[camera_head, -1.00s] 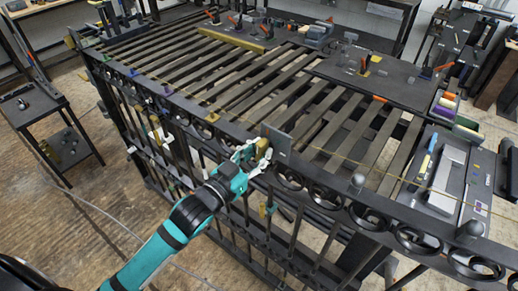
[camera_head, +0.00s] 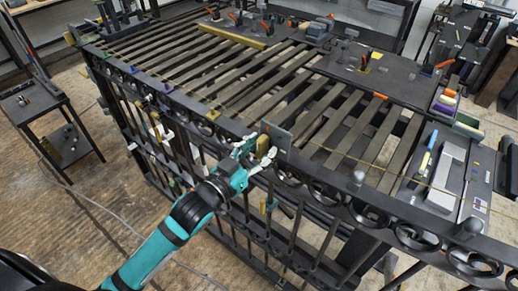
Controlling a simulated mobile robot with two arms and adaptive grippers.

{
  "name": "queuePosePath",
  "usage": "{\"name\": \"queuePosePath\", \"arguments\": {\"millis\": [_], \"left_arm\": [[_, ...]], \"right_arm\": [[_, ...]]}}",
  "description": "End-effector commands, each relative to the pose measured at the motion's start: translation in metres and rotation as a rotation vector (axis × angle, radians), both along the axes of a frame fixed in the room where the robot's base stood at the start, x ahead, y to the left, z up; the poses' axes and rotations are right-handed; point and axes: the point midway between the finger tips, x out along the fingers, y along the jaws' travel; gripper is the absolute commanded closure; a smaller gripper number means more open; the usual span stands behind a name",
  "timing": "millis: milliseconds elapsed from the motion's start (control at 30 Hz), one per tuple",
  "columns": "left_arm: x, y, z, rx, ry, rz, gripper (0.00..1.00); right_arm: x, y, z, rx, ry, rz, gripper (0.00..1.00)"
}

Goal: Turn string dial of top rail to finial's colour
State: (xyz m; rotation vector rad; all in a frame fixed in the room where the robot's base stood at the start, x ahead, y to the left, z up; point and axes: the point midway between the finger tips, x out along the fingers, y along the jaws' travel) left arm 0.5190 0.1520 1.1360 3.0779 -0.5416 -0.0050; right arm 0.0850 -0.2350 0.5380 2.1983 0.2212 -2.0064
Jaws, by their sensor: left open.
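A dark metal gate lies across the bench, with its top rail (camera_head: 335,181) along the near side. A small upright grey plate (camera_head: 277,136) stands on the rail, with a yellowish knob-like piece (camera_head: 262,145) on its left face. I take this piece for the string dial, but its markings are too small to read. My left gripper (camera_head: 254,157) is open around or just beside this piece; contact cannot be told. Which one is the finial is unclear. My right gripper is not in view.
A thin yellowish string (camera_head: 405,183) runs above the rail. A tray with tools (camera_head: 441,177) lies at the right. A small side table (camera_head: 45,120) stands at the left, with open floor before the gate.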

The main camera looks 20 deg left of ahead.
Motion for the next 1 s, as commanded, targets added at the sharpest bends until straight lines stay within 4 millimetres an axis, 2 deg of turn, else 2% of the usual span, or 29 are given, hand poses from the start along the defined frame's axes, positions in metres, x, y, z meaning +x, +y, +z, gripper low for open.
{"name": "queuePosePath", "arguments": {"millis": [133, 233, 500, 700, 1000], "left_arm": [[-0.005, 0.002, -0.001, 0.0, 0.001, 0.0, 0.58], [-0.016, 0.006, -0.002, 0.001, 0.003, 0.0, 0.58], [-0.068, 0.025, -0.002, 0.002, 0.006, 0.0, 0.58], [-0.098, 0.036, -0.001, 0.0, 0.004, 0.001, 0.58], [-0.113, 0.041, 0.0, 0.001, 0.0, 0.0, 0.58]], "right_arm": [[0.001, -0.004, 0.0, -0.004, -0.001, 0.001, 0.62], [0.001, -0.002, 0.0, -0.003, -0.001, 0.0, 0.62], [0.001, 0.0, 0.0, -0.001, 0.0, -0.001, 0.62], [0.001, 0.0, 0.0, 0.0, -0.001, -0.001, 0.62], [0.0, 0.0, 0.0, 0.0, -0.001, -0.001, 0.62]]}}
